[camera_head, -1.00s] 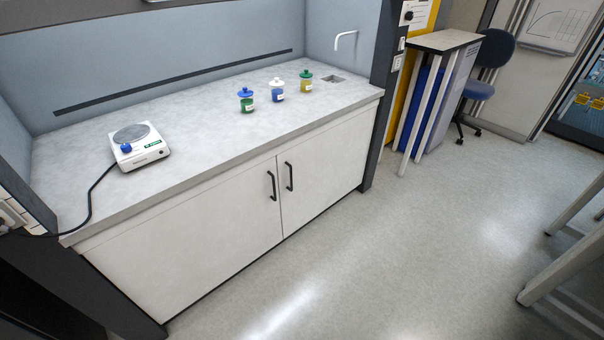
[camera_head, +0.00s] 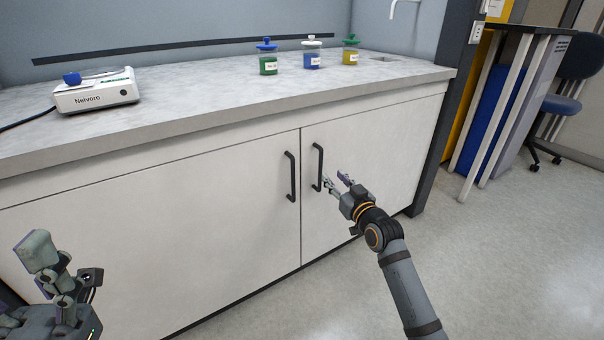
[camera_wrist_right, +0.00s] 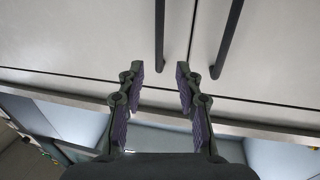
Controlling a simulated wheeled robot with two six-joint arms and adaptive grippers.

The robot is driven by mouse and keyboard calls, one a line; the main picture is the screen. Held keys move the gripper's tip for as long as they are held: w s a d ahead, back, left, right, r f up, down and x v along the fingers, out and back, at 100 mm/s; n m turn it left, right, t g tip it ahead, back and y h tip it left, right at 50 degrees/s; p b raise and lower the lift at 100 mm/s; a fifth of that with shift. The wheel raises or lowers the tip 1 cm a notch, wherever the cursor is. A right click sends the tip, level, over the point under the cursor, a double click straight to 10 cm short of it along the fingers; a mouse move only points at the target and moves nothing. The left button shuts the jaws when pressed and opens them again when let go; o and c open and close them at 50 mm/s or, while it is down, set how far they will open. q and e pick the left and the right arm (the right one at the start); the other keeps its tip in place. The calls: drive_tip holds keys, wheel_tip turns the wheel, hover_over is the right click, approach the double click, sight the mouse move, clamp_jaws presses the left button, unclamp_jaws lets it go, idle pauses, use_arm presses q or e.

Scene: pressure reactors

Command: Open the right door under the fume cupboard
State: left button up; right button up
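The right door (camera_head: 375,150) under the fume cupboard is a pale panel, closed flush beside the left door (camera_head: 170,220). Its black vertical bar handle (camera_head: 318,167) is near the seam. My right gripper (camera_head: 335,181) is open and empty, just right of this handle's lower half. In the right wrist view, which is upside down, the handle (camera_wrist_right: 159,35) reaches between the open fingertips (camera_wrist_right: 158,72) in the picture; I see no grip on it. My left gripper (camera_head: 22,282) is at the lower left, fingers apart, partly cut off and away from the doors.
The left door's handle (camera_head: 291,177) is close across the seam. The worktop (camera_head: 200,100) overhangs the doors and bears a scale (camera_head: 95,95) and several lidded jars (camera_head: 268,60). A dark post (camera_head: 440,140) stands right of the cupboard. Floor (camera_head: 500,260) at the right is clear.

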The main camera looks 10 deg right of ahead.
sight(321, 163)
drive_tip(key=w+b, duration=0.1)
drive_tip(key=w, duration=0.2)
drive_tip(key=w+a+b, duration=0.1)
drive_tip(key=w, duration=0.2)
drive_tip(key=w+b, duration=0.2)
drive_tip(key=w, duration=0.1)
drive_tip(key=shift+w+a, duration=0.15)
drive_tip(key=shift+w, duration=0.45)
drive_tip(key=shift+r, duration=0.1)
clamp_jaws()
